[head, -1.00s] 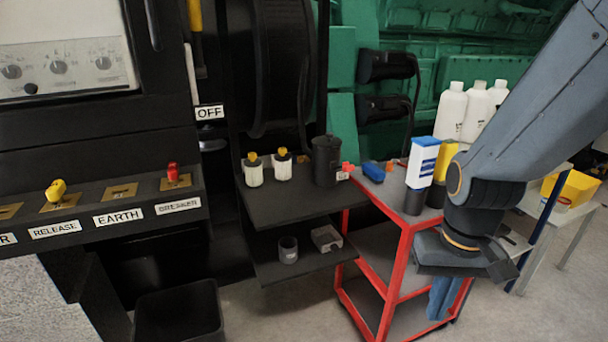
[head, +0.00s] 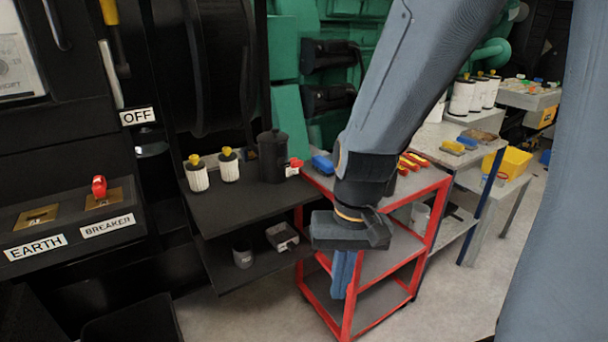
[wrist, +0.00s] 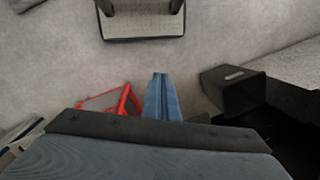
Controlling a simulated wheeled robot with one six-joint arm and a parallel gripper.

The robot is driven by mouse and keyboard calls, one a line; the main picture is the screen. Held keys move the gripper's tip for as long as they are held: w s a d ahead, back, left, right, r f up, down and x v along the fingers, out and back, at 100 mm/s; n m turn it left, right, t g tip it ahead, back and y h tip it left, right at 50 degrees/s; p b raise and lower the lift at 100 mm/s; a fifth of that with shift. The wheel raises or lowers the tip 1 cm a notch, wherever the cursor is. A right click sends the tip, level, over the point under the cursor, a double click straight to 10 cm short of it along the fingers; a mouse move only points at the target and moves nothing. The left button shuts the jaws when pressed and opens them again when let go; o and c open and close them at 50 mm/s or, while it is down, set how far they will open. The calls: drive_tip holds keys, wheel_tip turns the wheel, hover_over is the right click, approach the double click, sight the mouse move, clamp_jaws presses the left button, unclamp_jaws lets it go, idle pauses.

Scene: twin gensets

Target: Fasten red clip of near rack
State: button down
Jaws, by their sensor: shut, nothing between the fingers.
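The black rack (head: 215,207) with two shelves stands left of the red trolley. A small red piece (head: 295,163) with a white tag sits at the right of its upper shelf, beside a black canister (head: 272,157). It may be the red clip; whether it is fastened is too small to tell. My gripper (head: 342,285) points down in front of the red trolley, right of and below that red piece. Its blue fingers are together and empty. In the wrist view the blue fingers (wrist: 161,98) point over bare floor, and no clip shows there.
The red trolley (head: 360,318) stands close behind my gripper, with a blue object (head: 322,164) on top. Two white yellow-topped filters (head: 196,173) stand on the rack. A black bin (head: 130,322) is on the floor at left. A yellow bin (head: 508,163) is at right.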

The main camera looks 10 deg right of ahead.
drive_tip(key=w+a+m+y, duration=0.1)
drive_tip(key=a+m+y, duration=0.5)
drive_tip(key=a+m, duration=0.3)
drive_tip(key=w+a+r+m+t+y, duration=0.1)
drive_tip(key=w+r+m+t+y, duration=0.2)
drive_tip(key=w+m, duration=0.5)
drive_tip(key=w+d+m+t+h, duration=0.5)
drive_tip(key=w+d+m+t, duration=0.6)
drive_tip(key=w+d+m, duration=0.2)
drive_tip(key=w+d, duration=0.2)
drive_tip(key=d, duration=0.1)
drive_tip(key=shift+w+f+t+h, duration=0.15)
drive_tip(key=shift+w+t+h, duration=0.15)
drive_tip(key=shift+t+h, duration=0.1)
